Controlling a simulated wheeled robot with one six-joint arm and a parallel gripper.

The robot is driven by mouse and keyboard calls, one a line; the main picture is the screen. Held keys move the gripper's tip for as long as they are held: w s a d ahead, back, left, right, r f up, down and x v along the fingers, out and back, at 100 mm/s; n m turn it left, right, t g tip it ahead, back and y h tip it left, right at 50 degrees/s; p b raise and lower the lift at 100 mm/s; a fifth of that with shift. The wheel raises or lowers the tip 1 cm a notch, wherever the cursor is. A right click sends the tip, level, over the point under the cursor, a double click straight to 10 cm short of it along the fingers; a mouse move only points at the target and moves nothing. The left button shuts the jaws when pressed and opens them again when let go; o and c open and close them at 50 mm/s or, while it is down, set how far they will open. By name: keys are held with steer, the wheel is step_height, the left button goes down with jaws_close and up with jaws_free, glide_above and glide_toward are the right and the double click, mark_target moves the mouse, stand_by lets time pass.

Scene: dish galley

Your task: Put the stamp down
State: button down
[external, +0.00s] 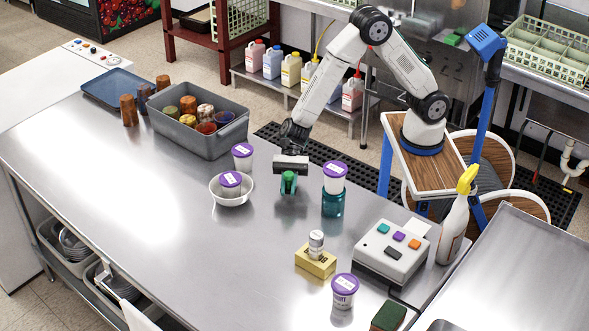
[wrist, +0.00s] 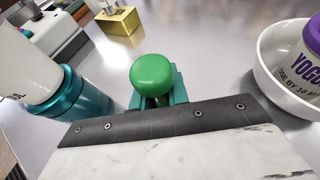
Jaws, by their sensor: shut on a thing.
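The stamp (external: 288,184) has a round green knob. My gripper (external: 289,172) points down over the steel counter (external: 200,260) and is shut on the stamp. In the wrist view the stamp's green knob (wrist: 153,74) shows beyond the dark edge of my gripper, with teal parts around and below it. The stamp hangs upright, close to the counter top; I cannot tell whether its base touches. Its lower part is mostly hidden in the wrist view.
A teal cup (external: 333,204) with a purple-lidded tub (external: 334,185) on top stands right of the stamp. A white bowl (external: 232,201) holding a tub is at left. A yellow block (external: 315,263) and a button box (external: 391,252) stand nearer the front. Counter between them is clear.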

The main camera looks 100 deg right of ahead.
mark_target(285, 205)
steer(key=shift+w+a, duration=0.2)
steer(key=shift+w, duration=0.4)
steer(key=shift+s+f, duration=0.1)
steer(key=shift+f, duration=1.65)
steer(key=shift+f, duration=0.2)
steer(key=c, duration=1.4)
jaws_free()
steer(key=shift+o, duration=0.2)
steer(key=shift+r, duration=0.15)
steer(key=shift+d+r, duration=0.2)
steer(key=shift+d, duration=0.15)
steer(key=v, duration=1.1)
steer(key=shift+s+d+r, duration=0.1)
steer(key=shift+d, duration=0.05)
